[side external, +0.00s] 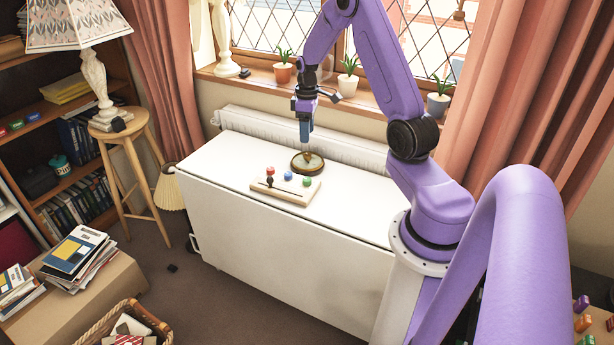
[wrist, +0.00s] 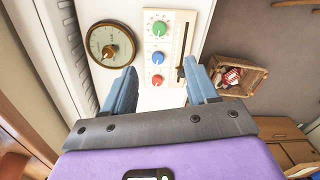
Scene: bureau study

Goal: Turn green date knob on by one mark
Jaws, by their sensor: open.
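The green date knob (wrist: 160,28) is on a cream panel (wrist: 171,15), at the top of a column in the wrist view. A blue knob (wrist: 158,57) and a red knob (wrist: 157,80) sit below it. In the side view the green knob (side external: 306,181) is at the panel's right end. My gripper (wrist: 161,74) is open, with nothing between its fingers. In the side view it hangs (side external: 306,140) above the round dial behind the panel, apart from the green knob. The marks around the green knob are too small to read.
A round brass-rimmed dial (wrist: 93,42) lies close beside the panel. A black slider (wrist: 181,72) runs along the panel's other side. The white tabletop (side external: 225,160) is otherwise clear. A radiator (side external: 255,125) and a sill with potted plants (side external: 348,78) stand behind.

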